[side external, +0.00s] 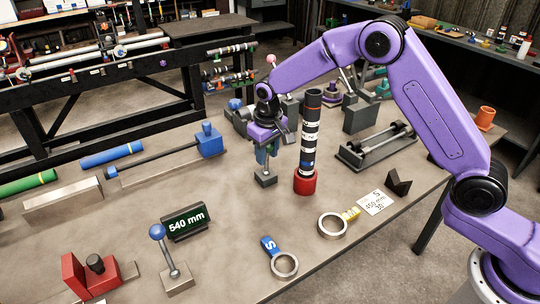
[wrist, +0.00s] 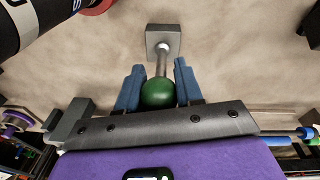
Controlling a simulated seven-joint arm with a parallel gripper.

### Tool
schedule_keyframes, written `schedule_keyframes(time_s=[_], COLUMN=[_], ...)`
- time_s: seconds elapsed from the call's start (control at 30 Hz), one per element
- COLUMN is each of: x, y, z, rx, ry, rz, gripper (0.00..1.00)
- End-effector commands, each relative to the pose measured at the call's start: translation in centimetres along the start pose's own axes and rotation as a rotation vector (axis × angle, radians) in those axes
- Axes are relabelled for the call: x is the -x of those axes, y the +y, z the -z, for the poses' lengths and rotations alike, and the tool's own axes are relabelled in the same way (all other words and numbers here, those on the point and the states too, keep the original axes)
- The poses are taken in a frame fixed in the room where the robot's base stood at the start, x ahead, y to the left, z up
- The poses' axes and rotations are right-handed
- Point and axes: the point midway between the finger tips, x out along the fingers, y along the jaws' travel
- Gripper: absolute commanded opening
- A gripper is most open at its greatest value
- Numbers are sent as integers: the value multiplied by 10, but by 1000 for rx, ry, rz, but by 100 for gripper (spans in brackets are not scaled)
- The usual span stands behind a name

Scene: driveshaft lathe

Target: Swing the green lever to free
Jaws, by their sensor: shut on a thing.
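The green lever has a round green knob (wrist: 159,94) on a short metal rod that runs to a grey block base (wrist: 163,40) on the table. In the side view the base (side external: 265,178) shows under my gripper, and the knob is mostly hidden by the fingers. My gripper (side external: 264,157) reaches down over the lever from above. In the wrist view its blue fingers (wrist: 159,78) stand on either side of the knob, shut on it. I cannot tell from these frames which setting the lever is in.
A tall dark banded shaft (side external: 310,135) stands in a red collar (side external: 305,183) close to the right of my gripper. Metal rings (side external: 333,226) lie in front.

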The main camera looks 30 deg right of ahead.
Motion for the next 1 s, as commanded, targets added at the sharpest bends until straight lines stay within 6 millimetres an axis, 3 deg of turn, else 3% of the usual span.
schedule_keyframes(time_s=[0.2,0.67,1.0], x=[-2,-12,-16], y=[3,7,8], z=[15,40,45], rx=[3,4,4], ry=[-122,-114,-117], rz=[28,26,26], gripper=[0,0,0])
